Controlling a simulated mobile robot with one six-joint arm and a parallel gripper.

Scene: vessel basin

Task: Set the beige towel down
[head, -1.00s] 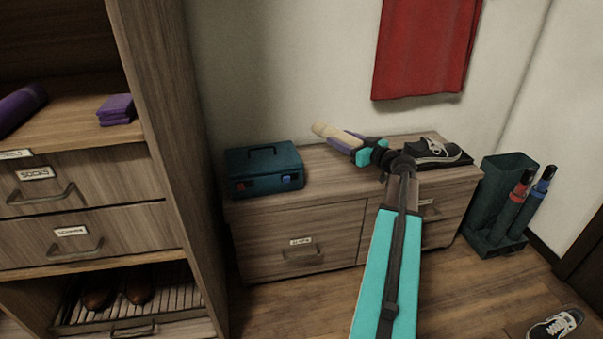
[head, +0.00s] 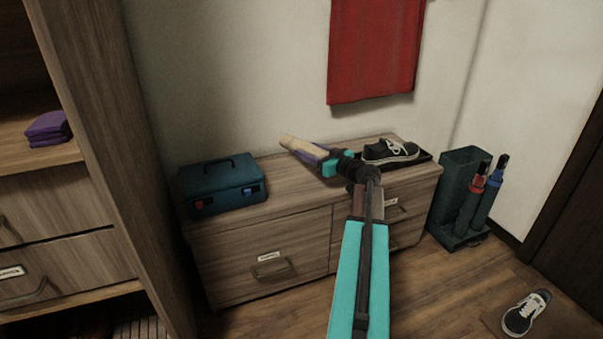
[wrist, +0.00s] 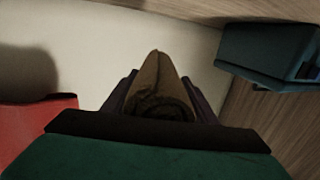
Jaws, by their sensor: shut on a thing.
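The beige towel (head: 297,145) is a rolled bundle held at the end of my arm, over the back of the low wooden cabinet top. In the wrist view the towel (wrist: 160,85) sits between the two purple fingers. My gripper (head: 318,157) is shut on it, and it also shows in the wrist view (wrist: 160,105). The towel points to the left and toward the wall. I cannot tell from these views whether its underside touches the cabinet top (head: 285,180).
A teal toolbox (head: 222,187) stands left on the cabinet. A black sneaker (head: 390,151) sits on a dark tray at its right. A red towel (head: 375,50) hangs above. A teal umbrella stand (head: 455,190) and another sneaker (head: 525,312) are on the right floor.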

